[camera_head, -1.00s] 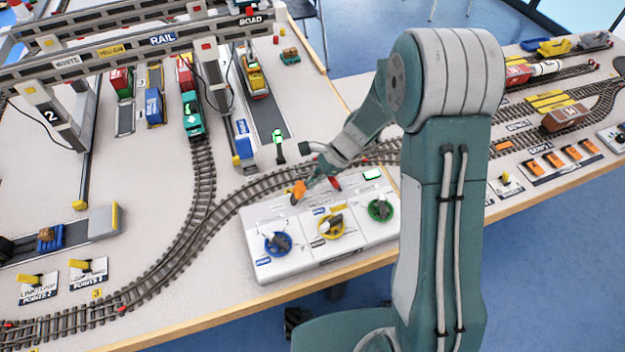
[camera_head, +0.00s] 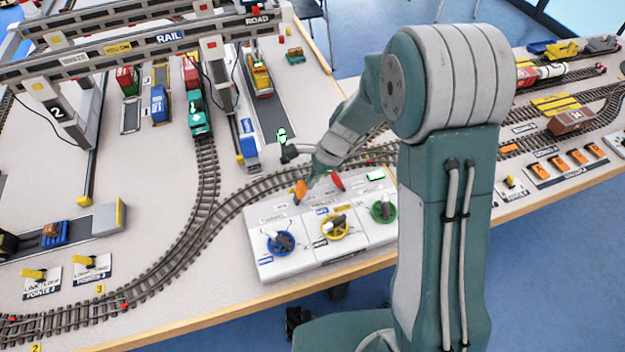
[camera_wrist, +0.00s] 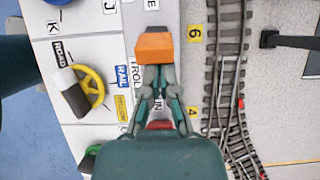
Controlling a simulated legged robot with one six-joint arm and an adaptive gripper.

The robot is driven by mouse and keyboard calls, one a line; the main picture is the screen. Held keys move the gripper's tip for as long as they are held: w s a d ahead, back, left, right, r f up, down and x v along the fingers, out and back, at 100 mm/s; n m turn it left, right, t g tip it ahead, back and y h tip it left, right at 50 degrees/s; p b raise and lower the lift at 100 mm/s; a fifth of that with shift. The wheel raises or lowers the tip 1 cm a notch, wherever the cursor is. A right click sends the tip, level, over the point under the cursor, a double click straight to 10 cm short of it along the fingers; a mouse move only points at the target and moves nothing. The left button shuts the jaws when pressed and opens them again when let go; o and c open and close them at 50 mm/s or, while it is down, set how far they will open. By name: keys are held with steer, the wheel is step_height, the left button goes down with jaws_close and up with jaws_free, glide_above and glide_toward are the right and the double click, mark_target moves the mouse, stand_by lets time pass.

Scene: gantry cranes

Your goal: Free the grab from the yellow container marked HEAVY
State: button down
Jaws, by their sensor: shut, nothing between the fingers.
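A yellow container (camera_head: 260,80) sits on the road lane behind the crane leg in the head view; its marking is too small to read. I cannot make out the grab on it. My gripper (camera_head: 308,182) is over the back of the white control panel (camera_head: 290,262), by an orange lever handle (camera_head: 299,191). In the wrist view my gripper (camera_wrist: 155,78) is shut and empty, its fingertips right at the near side of the orange handle (camera_wrist: 153,46). I cannot tell whether they touch it.
The panel has blue (camera_head: 280,243), yellow (camera_head: 334,226) and green (camera_head: 383,211) handwheels and a red handle (camera_head: 337,181) close to my gripper. Curved track (camera_head: 235,208) runs behind the panel. Gantry crane beams (camera_head: 150,48) span the back left.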

mark_target(296, 192)
steer(key=h, duration=0.1)
steer(key=a, duration=0.1)
steer(key=a+r+h, duration=0.1)
steer(key=shift+s+t+h, duration=0.3)
steer(key=shift+t, duration=0.1)
steer(key=shift+s+a+t+h, duration=0.2)
steer(key=shift+a+t+h, duration=0.1)
steer(key=shift+a+h, duration=0.65)
steer(key=shift+d, duration=0.2)
steer(key=shift+r, duration=0.15)
steer(key=shift+r, duration=0.75)
